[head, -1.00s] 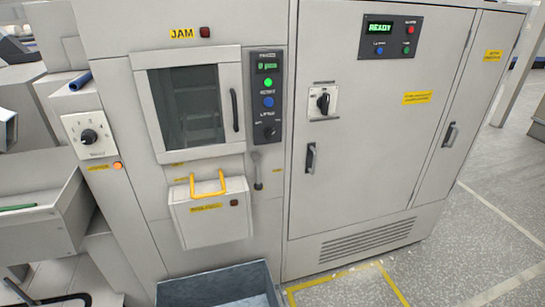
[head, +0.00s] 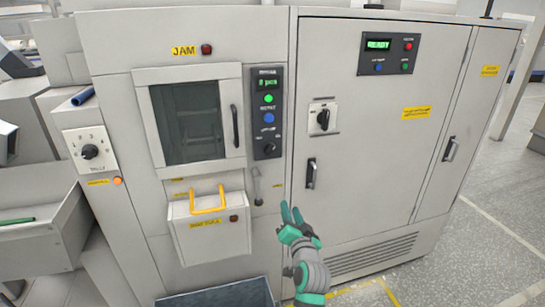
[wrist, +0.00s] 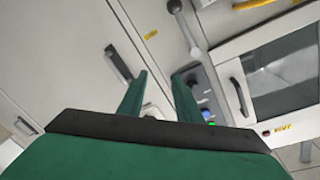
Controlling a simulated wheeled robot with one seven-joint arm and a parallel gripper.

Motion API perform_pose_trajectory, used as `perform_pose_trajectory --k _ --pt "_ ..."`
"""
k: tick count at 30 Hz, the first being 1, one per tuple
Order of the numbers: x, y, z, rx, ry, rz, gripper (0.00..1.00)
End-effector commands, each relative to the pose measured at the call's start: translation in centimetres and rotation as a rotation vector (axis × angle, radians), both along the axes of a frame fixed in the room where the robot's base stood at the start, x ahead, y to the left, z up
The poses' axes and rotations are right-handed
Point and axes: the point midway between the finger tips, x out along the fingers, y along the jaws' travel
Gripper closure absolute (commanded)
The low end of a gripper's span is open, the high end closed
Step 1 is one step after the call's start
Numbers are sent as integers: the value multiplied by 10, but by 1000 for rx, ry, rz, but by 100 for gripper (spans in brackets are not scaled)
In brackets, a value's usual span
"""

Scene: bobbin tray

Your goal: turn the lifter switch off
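A dark control panel (head: 267,112) on the machine front, right of the window, carries a small display, a green button (head: 268,98), a blue button (head: 268,117) and a small black knob (head: 270,150) at the bottom. The label above the knob seems to read lifter, but it is too small to be sure. My gripper (head: 291,212) is below and right of the panel, apart from it, with its fingers spread and nothing between them. In the wrist view my gripper (wrist: 160,76) shows two separated green fingers, with the panel (wrist: 200,95) partly behind the right one.
A grey lever (head: 257,186) hangs below the panel, near my gripper. A box with a yellow handle (head: 208,201) juts out to the left. The right cabinet has a rotary switch (head: 323,119) and a door handle (head: 311,174). A dial (head: 90,151) is far left. A bin (head: 217,294) stands below.

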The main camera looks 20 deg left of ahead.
Motion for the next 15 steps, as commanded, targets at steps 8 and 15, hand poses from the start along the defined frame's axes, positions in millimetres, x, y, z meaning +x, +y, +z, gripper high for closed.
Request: perform_pose_trajectory --k 8,15 --pt "40 37 103 41 -21 107 69" --pt "49 48 130 49 -21 139 69"
